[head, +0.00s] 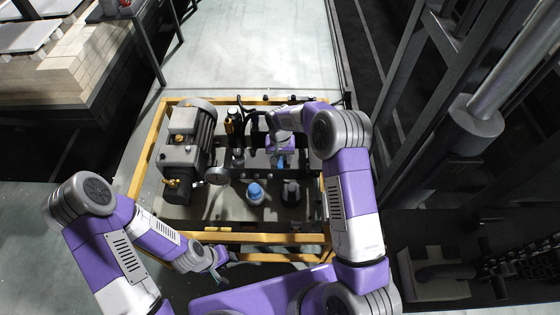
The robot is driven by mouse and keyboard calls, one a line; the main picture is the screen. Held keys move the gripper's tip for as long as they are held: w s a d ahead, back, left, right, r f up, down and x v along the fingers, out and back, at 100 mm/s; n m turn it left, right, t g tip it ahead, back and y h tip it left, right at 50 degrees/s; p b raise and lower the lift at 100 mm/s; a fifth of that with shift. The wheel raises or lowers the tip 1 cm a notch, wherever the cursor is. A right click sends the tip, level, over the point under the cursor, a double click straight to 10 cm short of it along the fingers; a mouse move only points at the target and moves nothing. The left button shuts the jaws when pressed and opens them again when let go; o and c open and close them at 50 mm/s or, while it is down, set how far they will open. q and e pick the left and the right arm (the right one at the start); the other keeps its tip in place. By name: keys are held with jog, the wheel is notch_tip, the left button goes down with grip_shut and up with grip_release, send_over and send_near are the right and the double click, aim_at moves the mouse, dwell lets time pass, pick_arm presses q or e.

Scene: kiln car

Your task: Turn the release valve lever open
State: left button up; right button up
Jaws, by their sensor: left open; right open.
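A pump unit with a grey motor (190,135) sits inside a yellow frame (150,150). My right gripper (281,163) points down over the back right of the unit, among dark fittings, and is open. I cannot make out the release valve lever for certain; my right gripper and forearm cover part of that area. I cannot tell whether the fingers touch anything. My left gripper (222,264) is open and empty, low at the front edge of the yellow frame, apart from the fittings.
A round gauge (217,175), a blue-capped fitting (255,193) and a dark knob (291,192) stand on the unit. A brick stack (75,65) is at back left; steel framework (440,60) stands at right.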

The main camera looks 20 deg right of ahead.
jog(key=shift+f, duration=0.5)
grip_shut()
jog(key=shift+d, duration=0.1)
